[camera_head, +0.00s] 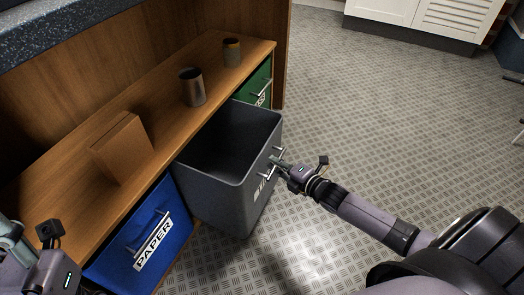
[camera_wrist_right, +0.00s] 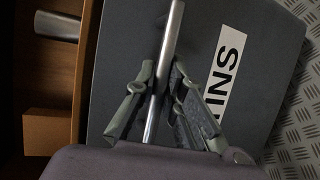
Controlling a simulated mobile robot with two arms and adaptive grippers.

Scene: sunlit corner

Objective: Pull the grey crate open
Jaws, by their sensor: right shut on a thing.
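The grey crate (camera_head: 225,196) stands pulled well out of the wooden unit in the head view, its open top showing an empty-looking dark inside. Its front carries a metal bar handle (camera_wrist_right: 163,75) and a white label (camera_wrist_right: 226,70), partly readable in the right wrist view. My right gripper (camera_head: 277,163) is shut on the crate's handle; in the right wrist view its fingers (camera_wrist_right: 160,88) lie on both sides of the bar. My left gripper is not clearly seen; only part of my left arm shows at the lower left of the head view.
A blue crate (camera_head: 150,238) labelled PAPER is left of the grey crate, and a green crate (camera_head: 262,80) is beyond it. A cardboard box (camera_head: 122,148) and two cups (camera_head: 192,88) (camera_head: 232,52) stand on the wooden shelf (camera_head: 160,90).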

